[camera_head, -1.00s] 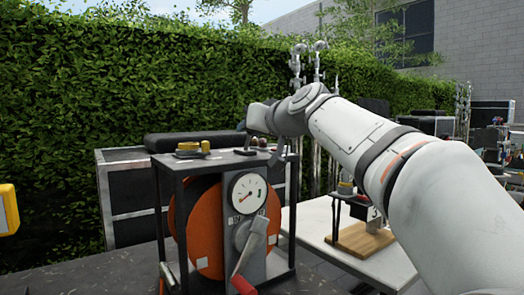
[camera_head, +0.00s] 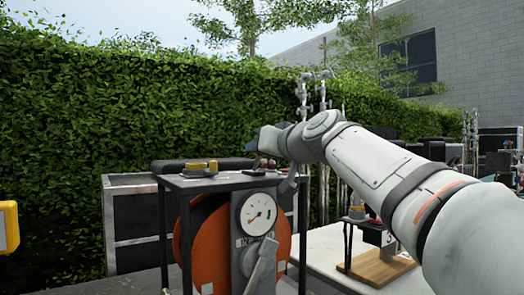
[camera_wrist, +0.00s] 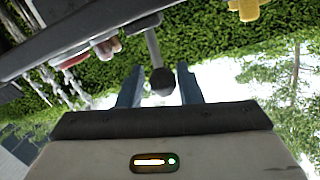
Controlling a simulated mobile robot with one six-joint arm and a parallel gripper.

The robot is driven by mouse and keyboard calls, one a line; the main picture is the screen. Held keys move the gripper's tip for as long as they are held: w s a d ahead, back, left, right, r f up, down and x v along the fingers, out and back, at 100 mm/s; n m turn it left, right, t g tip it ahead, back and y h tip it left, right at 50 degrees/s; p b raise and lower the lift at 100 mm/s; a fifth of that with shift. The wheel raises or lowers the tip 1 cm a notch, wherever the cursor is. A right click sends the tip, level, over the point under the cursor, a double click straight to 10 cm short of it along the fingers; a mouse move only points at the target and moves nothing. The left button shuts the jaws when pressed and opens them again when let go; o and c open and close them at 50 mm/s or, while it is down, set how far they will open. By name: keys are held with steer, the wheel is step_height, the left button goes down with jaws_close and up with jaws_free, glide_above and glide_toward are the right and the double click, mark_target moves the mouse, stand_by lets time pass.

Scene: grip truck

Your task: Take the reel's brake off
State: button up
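The reel is an orange drum (camera_head: 207,243) inside a black frame (camera_head: 225,181), with a round dial (camera_head: 257,215) and a grey crank arm (camera_head: 262,265) on its front. My gripper (camera_head: 257,142) is at the back of the frame's top. In the wrist view, my gripper (camera_wrist: 159,87) is open, with a blue-grey finger on either side of a lever (camera_wrist: 153,48) with a dark round knob (camera_wrist: 162,81). The knob appears between the fingertips, with gaps on both sides; depth is hard to judge. That lever is mostly hidden in the head view.
Yellow fittings (camera_head: 201,167) and small reddish-brown knobs (camera_head: 267,163) sit on the frame's top. A dark case (camera_head: 137,222) stands behind it. On the right, a white table (camera_head: 325,251) holds a small stand on a wooden board (camera_head: 377,268). A hedge (camera_head: 80,130) closes the back.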

steer(key=shift+o, duration=1)
steer(key=v, duration=0.7)
steer(key=shift+s+d, duration=0.2)
steer(key=shift+s, duration=0.2)
steer(key=shift+p, duration=0.3)
